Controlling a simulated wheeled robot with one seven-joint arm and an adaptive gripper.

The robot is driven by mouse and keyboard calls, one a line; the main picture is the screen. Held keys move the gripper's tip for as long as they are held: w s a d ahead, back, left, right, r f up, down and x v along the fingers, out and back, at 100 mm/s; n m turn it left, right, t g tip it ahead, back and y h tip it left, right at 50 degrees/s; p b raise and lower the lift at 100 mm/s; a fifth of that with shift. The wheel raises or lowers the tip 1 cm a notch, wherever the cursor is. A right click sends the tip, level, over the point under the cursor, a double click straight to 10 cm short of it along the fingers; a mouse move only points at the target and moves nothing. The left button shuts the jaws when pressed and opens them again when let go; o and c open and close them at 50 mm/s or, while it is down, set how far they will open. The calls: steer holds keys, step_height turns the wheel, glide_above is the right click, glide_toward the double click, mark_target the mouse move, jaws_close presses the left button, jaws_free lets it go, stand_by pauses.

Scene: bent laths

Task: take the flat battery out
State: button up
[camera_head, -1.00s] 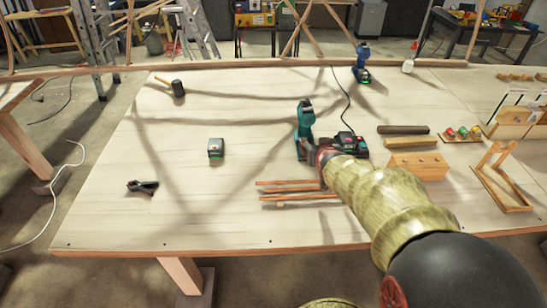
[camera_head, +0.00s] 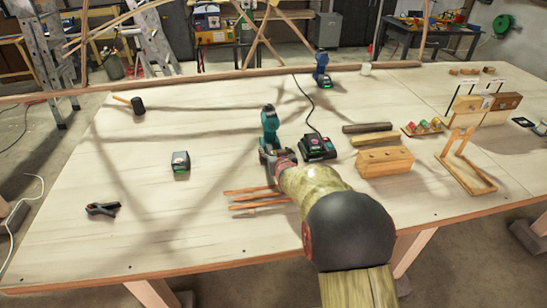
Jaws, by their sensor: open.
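A teal cordless drill (camera_head: 269,126) stands upright near the middle of the workbench. My gripper (camera_head: 272,152) is open at the foot of this drill, reached from the near side. The gripper and wrist cover most of the drill's foot, so I cannot tell whether the fingers touch it or what battery sits there. A black charger (camera_head: 318,147) with a cable and small green and red marks stands just right of the drill. A separate dark battery block (camera_head: 180,163) with a green mark stands alone to the left.
A blue drill (camera_head: 321,68) stands at the back. Thin laths (camera_head: 250,201) lie just left of my arm. Wooden blocks (camera_head: 384,162) and a wooden frame (camera_head: 465,165) stand to the right. A mallet (camera_head: 138,105) and black clamp (camera_head: 103,209) lie left.

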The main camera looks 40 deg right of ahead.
steer(key=shift+w+d+f, duration=0.1)
steer(key=shift+w+d, duration=0.1)
steer(key=shift+w, duration=0.15)
steer(key=shift+c, duration=0.5)
steer(key=c, duration=1.4)
steer(key=shift+c, duration=0.3)
steer(key=shift+r, duration=0.2)
